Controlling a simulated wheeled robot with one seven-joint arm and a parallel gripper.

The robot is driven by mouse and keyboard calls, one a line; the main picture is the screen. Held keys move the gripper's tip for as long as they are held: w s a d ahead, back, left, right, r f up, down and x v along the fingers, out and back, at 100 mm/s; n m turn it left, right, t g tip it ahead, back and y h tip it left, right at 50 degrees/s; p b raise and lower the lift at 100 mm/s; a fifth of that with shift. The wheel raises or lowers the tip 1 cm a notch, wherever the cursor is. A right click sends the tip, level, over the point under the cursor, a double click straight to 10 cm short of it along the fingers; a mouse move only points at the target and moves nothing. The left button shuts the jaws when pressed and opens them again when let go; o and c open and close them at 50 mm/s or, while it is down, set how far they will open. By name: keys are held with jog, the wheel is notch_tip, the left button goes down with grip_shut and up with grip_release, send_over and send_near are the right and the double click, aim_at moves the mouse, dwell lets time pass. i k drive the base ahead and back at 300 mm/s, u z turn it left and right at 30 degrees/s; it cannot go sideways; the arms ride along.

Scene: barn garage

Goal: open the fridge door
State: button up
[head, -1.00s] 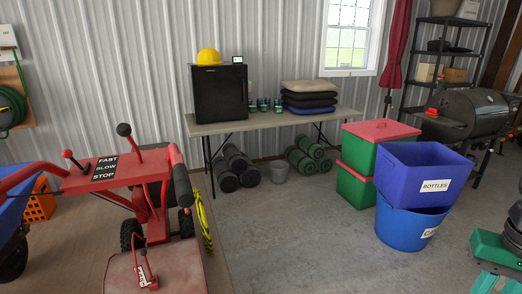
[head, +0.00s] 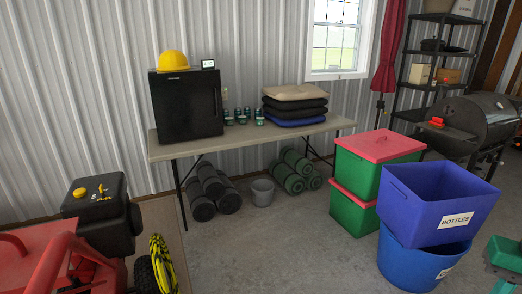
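A small black fridge (head: 185,106) stands on the left end of a folding table (head: 160,150) against the corrugated wall. Its door is shut and faces out, with what looks like a thin handle along the right edge. My gripper is not in the head view.
Cushions (head: 295,106) and small cans or jars (head: 243,116) are on the table. A red machine (head: 40,260) with a black fuel tank (head: 102,210) fills the lower left. Coloured bins (head: 430,205) stand right. Concrete floor between (head: 290,245) is clear.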

aim_at(187, 105)
jog(key=u, duration=0.05)
jog(key=i, duration=1.25)
jog(key=u, duration=0.35)
jog(key=i, duration=1.2)
jog(key=u, duration=0.4)
jog(key=i, duration=0.65)
jog(key=u, duration=0.1)
